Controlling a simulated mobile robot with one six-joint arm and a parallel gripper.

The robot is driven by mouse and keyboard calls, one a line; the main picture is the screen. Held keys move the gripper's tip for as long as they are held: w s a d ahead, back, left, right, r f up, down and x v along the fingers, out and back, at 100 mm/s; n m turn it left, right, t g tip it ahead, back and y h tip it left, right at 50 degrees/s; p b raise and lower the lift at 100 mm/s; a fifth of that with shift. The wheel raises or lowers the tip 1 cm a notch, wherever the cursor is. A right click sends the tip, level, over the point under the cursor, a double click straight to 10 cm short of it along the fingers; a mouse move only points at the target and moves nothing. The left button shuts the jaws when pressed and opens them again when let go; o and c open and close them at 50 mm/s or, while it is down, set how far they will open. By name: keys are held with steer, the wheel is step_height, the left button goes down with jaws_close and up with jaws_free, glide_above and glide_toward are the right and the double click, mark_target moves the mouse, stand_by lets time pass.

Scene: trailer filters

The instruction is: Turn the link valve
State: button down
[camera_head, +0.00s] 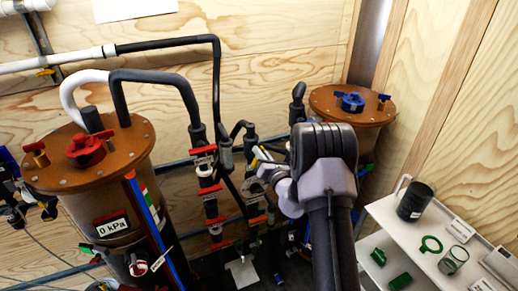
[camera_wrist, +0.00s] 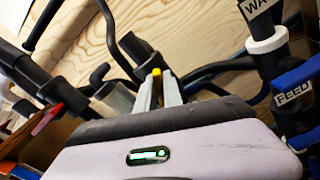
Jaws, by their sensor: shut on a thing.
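My gripper (camera_head: 262,160) reaches left from my dark arm, in among the black pipes between the two brown filter tanks. In the wrist view its grey fingers (camera_wrist: 158,92) are shut on a narrow yellow handle (camera_wrist: 157,73), taken to be the link valve's handle. A little yellow (camera_head: 266,153) also shows at the fingertips in the head view. The valve's body is mostly hidden by the fingers and wrist. I cannot read a label on it, and the handle's angle is hard to tell.
The left tank (camera_head: 120,190) has a red knob (camera_head: 86,150); the right tank (camera_head: 330,103) has a blue one (camera_head: 350,102). Red-handled valves (camera_head: 208,189) stand left of my gripper. A white shelf (camera_head: 425,255) with a black mug (camera_head: 414,201) and green parts is at right.

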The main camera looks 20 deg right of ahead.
steer(key=m+p, duration=0.1)
steer(key=m, duration=0.3)
steer(key=f+m+p, duration=0.1)
steer(key=m+p, duration=0.1)
steer(key=m, duration=0.2)
steer(key=d+f+m+p, duration=0.1)
steer(key=m+p, duration=0.1)
steer(key=m, duration=0.2)
steer(key=shift+d+m, duration=0.1)
steer(key=shift+m, duration=0.3)
steer(key=shift+p, duration=0.3)
steer(key=c, duration=1.5)
jaws_free()
steer(key=s, duration=1.7)
steer(key=shift+s+a, duration=0.25)
